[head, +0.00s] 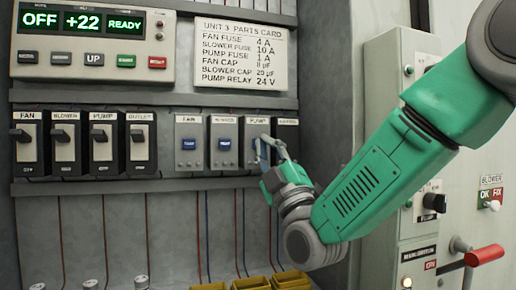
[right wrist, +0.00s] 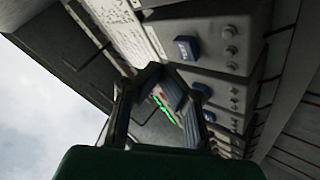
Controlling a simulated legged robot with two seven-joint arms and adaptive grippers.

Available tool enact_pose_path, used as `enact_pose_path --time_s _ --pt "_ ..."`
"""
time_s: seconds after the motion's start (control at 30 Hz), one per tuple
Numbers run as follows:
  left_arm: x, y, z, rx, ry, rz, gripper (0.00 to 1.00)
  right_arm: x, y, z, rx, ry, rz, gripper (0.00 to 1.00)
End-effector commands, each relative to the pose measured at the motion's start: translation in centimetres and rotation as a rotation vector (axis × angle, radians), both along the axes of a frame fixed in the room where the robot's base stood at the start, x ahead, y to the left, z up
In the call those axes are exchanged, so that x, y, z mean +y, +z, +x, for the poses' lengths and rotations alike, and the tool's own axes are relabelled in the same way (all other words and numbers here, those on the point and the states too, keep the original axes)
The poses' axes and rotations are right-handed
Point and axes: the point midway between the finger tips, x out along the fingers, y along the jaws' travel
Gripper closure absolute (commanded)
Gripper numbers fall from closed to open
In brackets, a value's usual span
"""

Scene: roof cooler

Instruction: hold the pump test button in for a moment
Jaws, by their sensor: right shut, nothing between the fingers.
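The panel's right-hand row has grey modules with blue buttons, labelled fan, blower and pump, plus a fourth with an unreadable label. The pump module (head: 256,126) is third; its button is mostly hidden behind my fingers. My right gripper (head: 266,146) is shut and empty, its fingertips at the front of the pump module, toward its right side. I cannot tell whether they touch the button. In the right wrist view the shut fingers (right wrist: 165,80) point at the panel, with one blue button (right wrist: 186,48) clear above them and another partly behind them. My left gripper is not in view.
Black switches (head: 91,143) stand in a row at left. A display (head: 90,45) above reads OFF, +22, READY. A parts card (head: 241,50) hangs beside it. Yellow bins (head: 250,283) sit below. A red-handled lever (head: 484,255) is at right.

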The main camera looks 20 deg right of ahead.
Motion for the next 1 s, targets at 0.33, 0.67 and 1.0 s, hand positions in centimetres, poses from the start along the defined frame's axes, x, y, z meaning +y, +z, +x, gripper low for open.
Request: enact_pose_path --time_s 0.33,0.67,1.0 --pt "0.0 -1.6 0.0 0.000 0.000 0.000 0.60 -0.1 -0.1 -3.4 -0.001 0.001 0.000 1.00" --pt "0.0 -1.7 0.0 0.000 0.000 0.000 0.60 -0.1 0.0 -3.9 0.000 0.000 0.000 1.00" --pt "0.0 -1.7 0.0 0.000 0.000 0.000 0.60 -0.2 0.0 -3.9 0.000 0.000 0.000 1.00"
